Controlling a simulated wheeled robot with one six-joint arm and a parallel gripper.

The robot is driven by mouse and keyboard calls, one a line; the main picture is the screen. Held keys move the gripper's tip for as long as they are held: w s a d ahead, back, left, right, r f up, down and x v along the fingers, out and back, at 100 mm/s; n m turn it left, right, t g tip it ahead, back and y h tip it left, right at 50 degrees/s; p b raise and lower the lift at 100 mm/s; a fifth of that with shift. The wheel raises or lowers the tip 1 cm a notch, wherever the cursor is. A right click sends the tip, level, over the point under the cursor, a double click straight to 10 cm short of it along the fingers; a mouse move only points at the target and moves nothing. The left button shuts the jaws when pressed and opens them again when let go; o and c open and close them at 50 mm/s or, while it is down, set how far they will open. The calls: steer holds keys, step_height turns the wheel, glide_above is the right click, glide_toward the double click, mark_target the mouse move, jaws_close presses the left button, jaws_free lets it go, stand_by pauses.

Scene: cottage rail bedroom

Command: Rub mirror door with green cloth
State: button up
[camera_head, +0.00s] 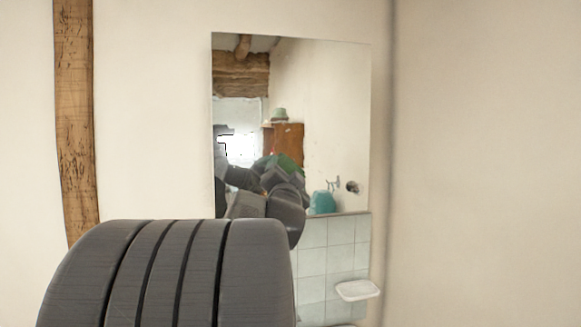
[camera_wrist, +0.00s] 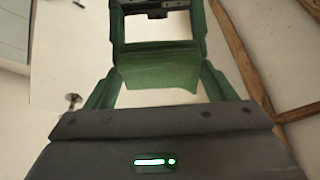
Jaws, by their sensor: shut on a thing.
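The mirror door (camera_head: 335,100) is a tall frameless panel on the cream wall, above pale tiles, in the head view. It reflects a room, my dark arm and a patch of green. In the wrist view the green cloth (camera_wrist: 157,68) is bunched between the fingers of my gripper (camera_wrist: 155,82), which is shut on it. Green also shows along both fingers. A dark shape like my gripper's reflection is at the top of that view, close to the cloth. Whether the cloth touches the glass I cannot tell. My arm hides the mirror's lower left in the head view.
A white soap dish (camera_head: 357,290) juts from the tiles (camera_head: 325,262) below the mirror. A wooden post (camera_head: 75,120) stands at the left. A wall corner lies just right of the mirror. A small round metal fitting (camera_wrist: 73,100) shows in the wrist view.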

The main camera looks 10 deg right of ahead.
steer(key=shift+a, duration=0.2)
steer(key=s+b, duration=0.2)
steer(key=s, duration=0.4)
steer(key=shift+d, duration=0.15)
steer(key=shift+s, duration=0.15)
stand_by(0.4)
steer(key=s+b, duration=0.1)
steer(key=s, duration=0.1)
steer(key=shift+s+b, duration=0.3)
steer(key=shift+s, duration=0.05)
